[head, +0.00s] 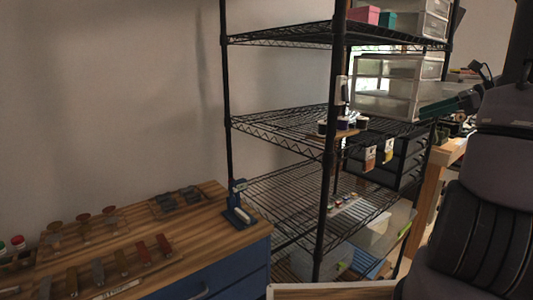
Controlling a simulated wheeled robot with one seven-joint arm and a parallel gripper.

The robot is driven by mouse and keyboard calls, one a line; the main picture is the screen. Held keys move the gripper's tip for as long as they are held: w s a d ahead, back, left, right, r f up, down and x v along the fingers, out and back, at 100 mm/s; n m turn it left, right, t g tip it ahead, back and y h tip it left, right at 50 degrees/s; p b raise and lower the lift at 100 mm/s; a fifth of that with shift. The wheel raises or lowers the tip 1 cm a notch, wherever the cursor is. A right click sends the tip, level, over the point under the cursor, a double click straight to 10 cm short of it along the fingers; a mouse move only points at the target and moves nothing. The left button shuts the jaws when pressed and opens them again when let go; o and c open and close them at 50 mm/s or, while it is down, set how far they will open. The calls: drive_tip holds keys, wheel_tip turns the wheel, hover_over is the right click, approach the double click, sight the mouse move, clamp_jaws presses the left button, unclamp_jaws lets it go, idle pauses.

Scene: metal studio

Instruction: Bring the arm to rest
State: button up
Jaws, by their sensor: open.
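My gripper does not show in the head view, and I cannot make out its fingers anywhere. The task names no other object. A large dark ribbed shape (485,225) fills the right side of the head view; I cannot tell whether it is part of my own body.
A wooden-topped workbench (195,235) with rows of small tools stands at lower left. A blue clamp-like tool (237,205) stands at its right end. A black wire shelving rack (227,95) with clear plastic drawers (398,85) stands in the middle. The wall at left is bare.

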drive_tip(key=s+a+r+n+h, duration=0.3)
drive_tip(key=s+a+n+h, duration=0.1)
drive_tip(key=s+a+n, duration=0.5)
drive_tip(key=s+a+r+n+h, duration=0.2)
drive_tip(key=s+a+n+h, duration=0.2)
drive_tip(key=s+a+n, duration=0.5)
drive_tip(key=a+n, duration=0.2)
drive_tip(key=a, duration=0.2)
drive_tip(key=shift+s+a+r+h, duration=0.15)
drive_tip(key=shift+s+r+h, duration=0.15)
drive_tip(key=shift+s+r, duration=0.1)
drive_tip(key=shift+c, duration=0.3)
